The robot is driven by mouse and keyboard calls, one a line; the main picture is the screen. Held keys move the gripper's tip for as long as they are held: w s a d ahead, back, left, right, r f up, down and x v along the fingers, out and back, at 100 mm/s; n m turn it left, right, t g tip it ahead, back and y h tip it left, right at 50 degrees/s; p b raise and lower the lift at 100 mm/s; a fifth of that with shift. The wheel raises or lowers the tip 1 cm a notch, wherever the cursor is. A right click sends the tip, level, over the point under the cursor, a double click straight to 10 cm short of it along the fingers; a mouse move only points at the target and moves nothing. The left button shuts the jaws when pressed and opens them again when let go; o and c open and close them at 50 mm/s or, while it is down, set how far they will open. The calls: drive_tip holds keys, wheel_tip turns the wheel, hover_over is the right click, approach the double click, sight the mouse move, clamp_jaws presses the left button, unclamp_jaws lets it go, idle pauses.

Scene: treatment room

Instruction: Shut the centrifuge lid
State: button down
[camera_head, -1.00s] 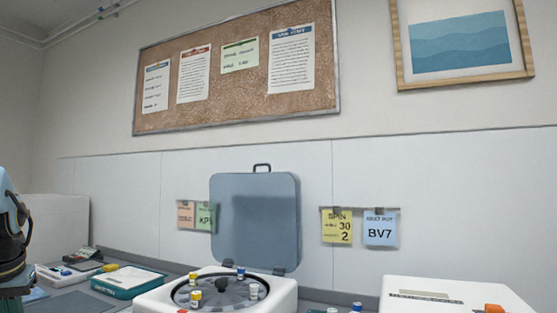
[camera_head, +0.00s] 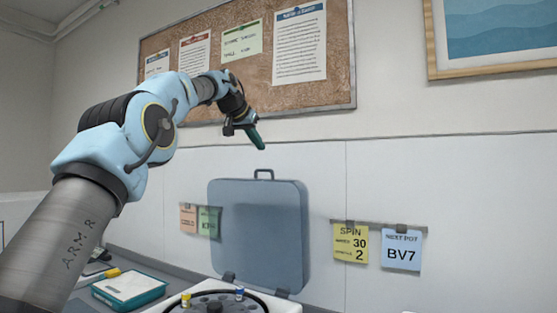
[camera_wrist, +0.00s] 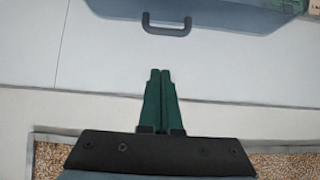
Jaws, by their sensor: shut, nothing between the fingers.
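The centrifuge lid (camera_head: 258,235) is a blue-grey panel standing upright, open, at the back of the white centrifuge (camera_head: 285,305). Its dark handle (camera_head: 263,173) is on the top edge. The rotor (camera_head: 215,303) is partly in view with yellow-capped and blue-capped tubes in it. My gripper (camera_head: 260,145) is shut and empty, just above the lid handle and apart from it in the picture. In the wrist view my green fingertips (camera_wrist: 160,72) are together and point toward the handle (camera_wrist: 166,24), with a gap between. The lid's edge (camera_wrist: 215,15) shows at the top there.
A teal tray (camera_head: 130,289) lies on the counter to the left of the centrifuge. A yellow note (camera_head: 350,243) and a blue note (camera_head: 401,250) hang on the wall right of the lid. A corkboard (camera_head: 345,60) is above. The wall behind is close.

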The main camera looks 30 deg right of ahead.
drive_tip(key=p+x, duration=0.1)
drive_tip(key=x, duration=0.5)
drive_tip(key=f+p+x, duration=0.1)
drive_tip(key=x, duration=0.2)
drive_tip(key=shift+s+a+p, duration=0.25)
drive_tip(key=shift+p, duration=0.1)
drive_tip(key=shift+s+a+f, duration=0.15)
drive_tip(key=shift+a, duration=0.05)
drive_tip(key=shift+s+a+b, duration=0.3)
drive_tip(key=shift+s+a, duration=0.15)
drive_tip(key=shift+a, duration=0.35)
drive_tip(key=shift+a+f+b, duration=0.1)
drive_tip(key=shift+f+b, duration=0.05)
drive_tip(key=shift+b, duration=0.15)
